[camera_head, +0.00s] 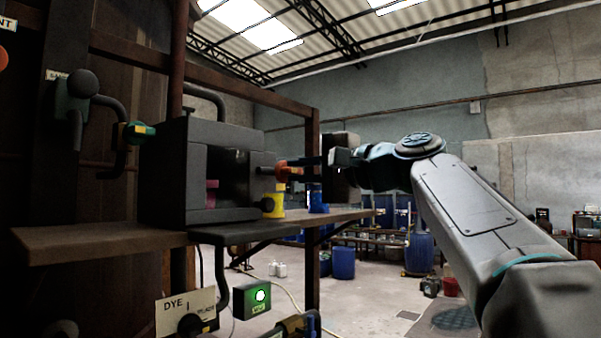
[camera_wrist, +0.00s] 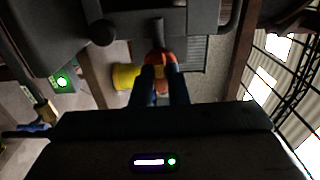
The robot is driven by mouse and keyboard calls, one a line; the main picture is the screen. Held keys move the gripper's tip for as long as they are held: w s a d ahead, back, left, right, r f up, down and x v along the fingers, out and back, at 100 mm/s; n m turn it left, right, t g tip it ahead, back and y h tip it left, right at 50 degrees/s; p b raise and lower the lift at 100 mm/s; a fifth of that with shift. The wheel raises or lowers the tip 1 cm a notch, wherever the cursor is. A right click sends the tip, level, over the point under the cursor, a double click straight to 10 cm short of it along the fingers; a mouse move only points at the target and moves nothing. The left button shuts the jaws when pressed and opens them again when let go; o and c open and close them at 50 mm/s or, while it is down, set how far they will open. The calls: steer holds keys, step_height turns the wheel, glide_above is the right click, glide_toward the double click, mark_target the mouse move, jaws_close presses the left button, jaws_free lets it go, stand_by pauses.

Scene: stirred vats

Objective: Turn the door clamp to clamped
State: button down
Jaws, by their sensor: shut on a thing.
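The door clamp is an orange handle (camera_head: 284,170) on the right-hand side of a dark grey box (camera_head: 185,170). It also shows in the wrist view (camera_wrist: 158,57), below a grey part of the box. My gripper (camera_head: 299,162) reaches in from the right at the handle's height. In the wrist view the two dark fingers of my gripper (camera_wrist: 160,80) are shut on the orange handle, one on each side. The fingers hide part of it. The box's front has a dark opening with a pink thing (camera_head: 211,194) inside.
The box stands on a shelf (camera_head: 90,243). A yellow item (camera_head: 273,204) and a blue item (camera_head: 318,202) are close below the handle. A green-lit button box (camera_head: 258,297) and a DYE plate (camera_head: 180,303) are below the shelf. Blue drums (camera_head: 343,262) stand farther back.

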steer(key=c, duration=1.4)
jaws_free()
steer(key=shift+c, duration=0.2)
steer(key=shift+d, duration=0.1)
steer(key=b+v, duration=0.2)
steer(key=v, duration=1.1)
steer(key=shift+s+d, duration=0.25)
